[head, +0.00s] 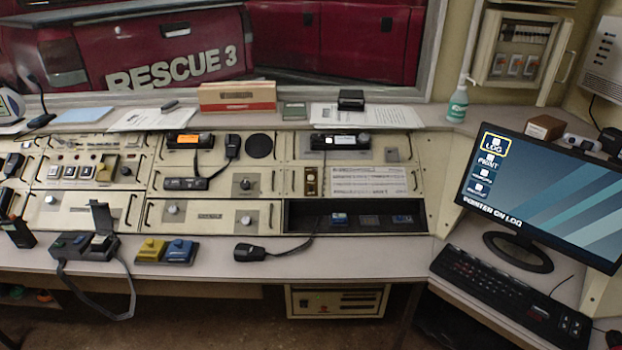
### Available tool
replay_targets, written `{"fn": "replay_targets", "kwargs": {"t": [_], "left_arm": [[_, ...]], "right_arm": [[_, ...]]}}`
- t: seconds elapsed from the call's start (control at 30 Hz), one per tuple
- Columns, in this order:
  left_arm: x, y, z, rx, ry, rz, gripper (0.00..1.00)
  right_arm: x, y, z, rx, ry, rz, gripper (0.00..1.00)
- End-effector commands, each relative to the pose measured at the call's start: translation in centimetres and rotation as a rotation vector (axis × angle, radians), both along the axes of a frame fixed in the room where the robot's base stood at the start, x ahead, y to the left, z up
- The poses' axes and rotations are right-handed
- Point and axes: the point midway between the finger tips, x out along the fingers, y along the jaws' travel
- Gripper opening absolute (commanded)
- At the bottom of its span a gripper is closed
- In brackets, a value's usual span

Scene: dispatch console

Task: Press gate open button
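No label reading gate open is legible. Possible button units stand at the desk's left front: a dark grey control box (83,247) with a raised cover and a cable, a yellow button box (151,250), and a blue button box (180,252) right beside it. A row of small square buttons (70,172) sits on the upper left console panel. Which of these is the gate open button I cannot tell. Neither of my grippers is in view.
A hand microphone (250,252) lies at the desk's front edge, its cord running up to the console. A handheld radio (18,233) stands at far left. The monitor (540,190) and keyboard (505,290) occupy the right desk. The front strip between microphone and keyboard is clear.

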Motion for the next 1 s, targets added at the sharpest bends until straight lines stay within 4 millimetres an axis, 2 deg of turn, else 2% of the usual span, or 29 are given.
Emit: {"fn": "replay_targets", "kwargs": {"t": [0.27,0.7,1.0], "left_arm": [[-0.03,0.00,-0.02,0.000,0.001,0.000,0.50],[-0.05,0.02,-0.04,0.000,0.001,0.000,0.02],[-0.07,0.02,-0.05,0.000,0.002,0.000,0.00]], "right_arm": [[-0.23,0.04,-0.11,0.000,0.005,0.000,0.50],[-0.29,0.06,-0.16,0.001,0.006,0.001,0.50],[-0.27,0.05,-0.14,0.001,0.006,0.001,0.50]]}}
